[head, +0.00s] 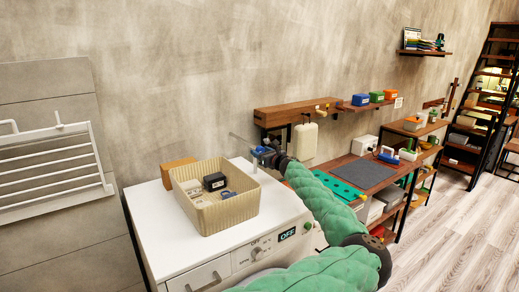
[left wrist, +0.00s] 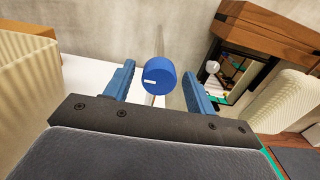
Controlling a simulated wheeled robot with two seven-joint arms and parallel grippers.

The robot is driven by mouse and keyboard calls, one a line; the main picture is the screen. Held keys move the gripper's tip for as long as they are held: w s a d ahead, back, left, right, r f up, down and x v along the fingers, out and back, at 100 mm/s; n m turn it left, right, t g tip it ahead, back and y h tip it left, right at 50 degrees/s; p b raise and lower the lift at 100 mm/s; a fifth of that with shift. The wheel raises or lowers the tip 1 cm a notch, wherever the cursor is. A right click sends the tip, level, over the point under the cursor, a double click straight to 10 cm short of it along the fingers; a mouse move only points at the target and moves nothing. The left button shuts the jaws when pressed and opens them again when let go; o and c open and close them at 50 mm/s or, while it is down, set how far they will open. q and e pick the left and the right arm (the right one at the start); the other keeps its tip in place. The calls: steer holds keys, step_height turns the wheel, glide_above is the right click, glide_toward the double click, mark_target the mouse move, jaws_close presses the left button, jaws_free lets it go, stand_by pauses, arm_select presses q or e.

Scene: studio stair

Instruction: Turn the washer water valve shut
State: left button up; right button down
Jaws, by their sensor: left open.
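The washer water valve shows in the left wrist view as a round blue knob (left wrist: 160,76) with a short white mark, on a thin grey pipe (left wrist: 158,38) by the wall. The mark lies close to horizontal. My left gripper (left wrist: 158,72) is open, with one blue finger on each side of the knob and gaps on both sides. I cannot tell how deep the knob sits between the fingers. In the head view my left gripper (head: 263,152) is above the back right of the white washer (head: 168,228) and mostly hides the valve. My right gripper is not in view.
A beige basket (head: 235,217) with small items stands on the washer, left of my gripper, with a brown box (head: 178,170) behind it. A wooden wall shelf (head: 290,112) and a ribbed white container (head: 305,141) are close on the right. A drying rack (head: 50,165) hangs left.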

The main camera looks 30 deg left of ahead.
arm_select(q)
steer(key=shift+a, duration=0.2)
steer(key=shift+r, duration=0.1)
steer(key=c, duration=1)
steer(key=shift+o, duration=0.2)
